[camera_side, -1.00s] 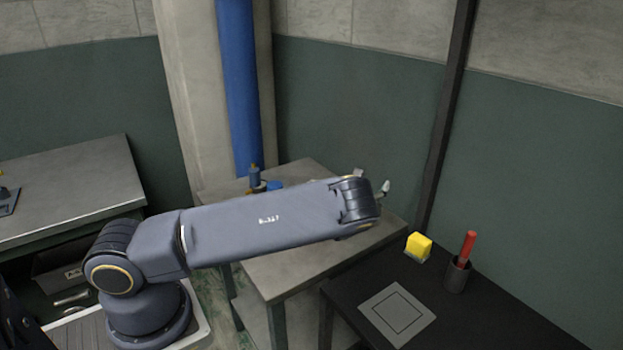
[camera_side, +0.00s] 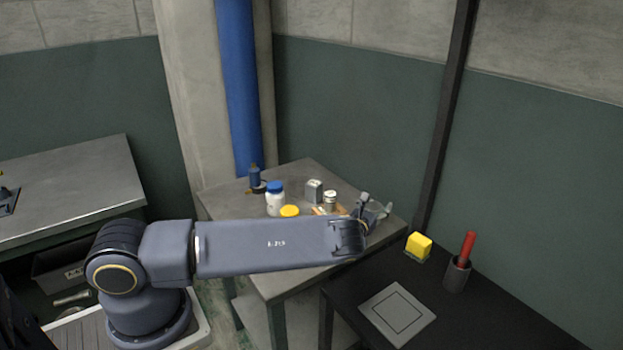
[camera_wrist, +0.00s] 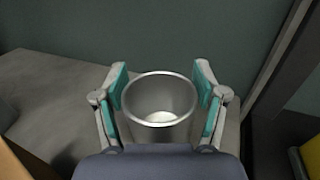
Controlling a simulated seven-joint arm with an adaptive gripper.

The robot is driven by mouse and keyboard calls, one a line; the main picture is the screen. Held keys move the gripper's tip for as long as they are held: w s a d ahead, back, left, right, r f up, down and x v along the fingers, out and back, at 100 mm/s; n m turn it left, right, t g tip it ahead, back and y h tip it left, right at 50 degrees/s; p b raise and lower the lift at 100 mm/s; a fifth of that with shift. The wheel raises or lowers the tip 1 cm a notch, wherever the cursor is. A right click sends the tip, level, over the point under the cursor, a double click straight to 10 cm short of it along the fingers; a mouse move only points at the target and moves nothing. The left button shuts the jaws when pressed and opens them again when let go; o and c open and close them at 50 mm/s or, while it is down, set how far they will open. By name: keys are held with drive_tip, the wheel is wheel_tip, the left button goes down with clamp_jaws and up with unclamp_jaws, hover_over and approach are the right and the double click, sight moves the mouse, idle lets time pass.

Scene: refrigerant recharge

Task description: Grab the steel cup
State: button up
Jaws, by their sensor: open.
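The steel cup (camera_wrist: 160,104) stands upright on the grey table in the wrist view, its open rim facing my camera and its inside empty. My gripper (camera_wrist: 163,80) is open, with one teal-padded finger on each side of the cup. I cannot tell whether the pads touch its wall. In the side view my gripper (camera_side: 376,205) is at the right end of the grey table, and I cannot make out the cup there.
On the grey table (camera_side: 312,170) stand a white bottle with a blue cap (camera_side: 275,199), a yellow lid (camera_side: 289,211), a grey box (camera_side: 314,190) and a small jar (camera_side: 330,200). A black table (camera_side: 470,320) at right holds a yellow block (camera_side: 419,246) and a dark holder (camera_side: 457,275) with a red handle.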

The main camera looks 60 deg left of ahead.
drive_tip(key=shift+w, duration=0.1)
drive_tip(key=c, duration=1)
drive_tip(key=shift+c, duration=1)
